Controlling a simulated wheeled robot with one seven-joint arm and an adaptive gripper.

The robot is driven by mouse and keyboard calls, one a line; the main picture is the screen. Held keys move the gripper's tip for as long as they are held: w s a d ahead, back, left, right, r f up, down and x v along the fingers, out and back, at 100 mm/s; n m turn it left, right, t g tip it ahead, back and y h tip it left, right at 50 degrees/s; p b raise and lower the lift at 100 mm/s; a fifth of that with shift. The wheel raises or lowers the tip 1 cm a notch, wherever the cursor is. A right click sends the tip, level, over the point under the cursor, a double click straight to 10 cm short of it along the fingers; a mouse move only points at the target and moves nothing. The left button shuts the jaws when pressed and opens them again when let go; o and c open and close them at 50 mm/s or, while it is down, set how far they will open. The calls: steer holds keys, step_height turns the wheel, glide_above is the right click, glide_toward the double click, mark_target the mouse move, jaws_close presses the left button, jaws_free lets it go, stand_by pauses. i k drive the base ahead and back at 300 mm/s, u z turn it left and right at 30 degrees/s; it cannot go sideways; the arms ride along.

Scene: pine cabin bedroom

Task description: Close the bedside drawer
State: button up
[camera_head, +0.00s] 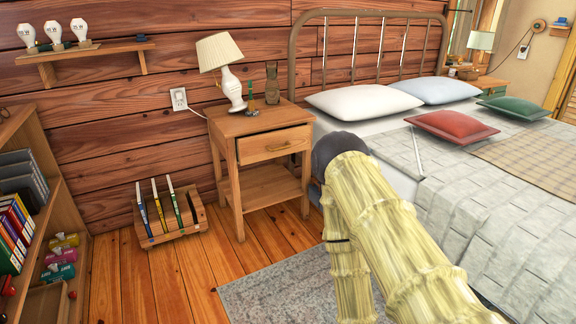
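The wooden bedside table (224,134) stands against the plank wall, left of the bed. My arm, yellow and ribbed, rises from the lower right to a dark joint just right of the table. My gripper cannot be made out in this view.
A lamp (232,88), a small brown vase (272,84) and small items stand on the tabletop. A wooden rack (172,228) sits on the floor at left. The bed (470,210) is close on the right. Bare floor and a grey rug (285,292) lie in front.

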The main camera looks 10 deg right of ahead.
mark_target(257, 146)
steer(key=z, duration=0.7)
steer(key=k, duration=0.1)
steer(key=u, duration=1.2)
steer(key=i, duration=1.25)
steer(key=z, duration=0.7)
